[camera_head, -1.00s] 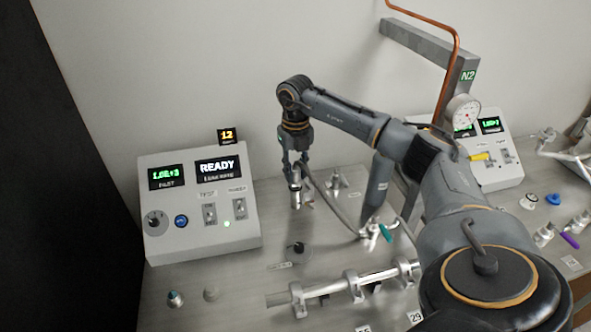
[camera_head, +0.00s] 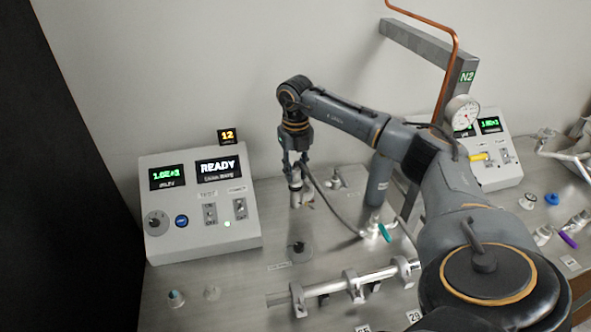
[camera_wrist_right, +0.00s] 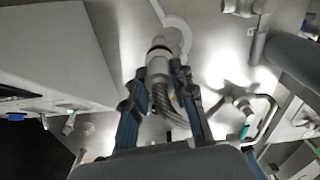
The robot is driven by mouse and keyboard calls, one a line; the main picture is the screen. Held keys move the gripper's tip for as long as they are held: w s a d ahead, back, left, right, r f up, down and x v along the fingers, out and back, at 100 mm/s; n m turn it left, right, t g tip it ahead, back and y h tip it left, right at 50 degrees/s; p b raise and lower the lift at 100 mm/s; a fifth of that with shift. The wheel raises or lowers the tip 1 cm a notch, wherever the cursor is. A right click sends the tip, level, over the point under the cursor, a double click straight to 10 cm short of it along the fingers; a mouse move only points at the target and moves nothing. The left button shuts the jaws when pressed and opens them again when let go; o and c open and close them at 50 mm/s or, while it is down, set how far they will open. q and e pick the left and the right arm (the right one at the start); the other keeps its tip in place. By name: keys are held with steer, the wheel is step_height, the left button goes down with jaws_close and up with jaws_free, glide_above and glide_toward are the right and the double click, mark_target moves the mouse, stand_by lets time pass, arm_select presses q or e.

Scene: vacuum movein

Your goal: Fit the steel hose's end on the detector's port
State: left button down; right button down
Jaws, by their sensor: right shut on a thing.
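My right gripper (camera_head: 299,163) is shut on the end of the steel hose (camera_head: 296,192), left of centre above the bench. In the right wrist view the fingers (camera_wrist_right: 160,92) close around the silvery hose end (camera_wrist_right: 158,58), with the ribbed hose (camera_wrist_right: 172,108) trailing behind it. In the head view the hose curves down to the right. The grey console reading READY, which seems to be the detector (camera_head: 202,235), stands left of the gripper. I cannot tell whether the hose end touches a port; that spot is small and partly hidden. My left gripper is not in view.
A clamped metal tube (camera_head: 337,286) lies in front on the bench. A teal-handled valve (camera_head: 383,232) stands right of the hose. A black knob (camera_head: 299,251) is below the gripper. A second console (camera_head: 500,172) and small fittings sit at right.

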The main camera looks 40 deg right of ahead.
steer(key=shift+f+b, duration=0.3)
steer(key=shift+f, duration=0.25)
stand_by(0.7)
steer(key=c, duration=1)
jaws_free()
steer(key=shift+r, duration=0.1)
step_height(320, 180, up, 12)
steer(key=shift+f, duration=0.1)
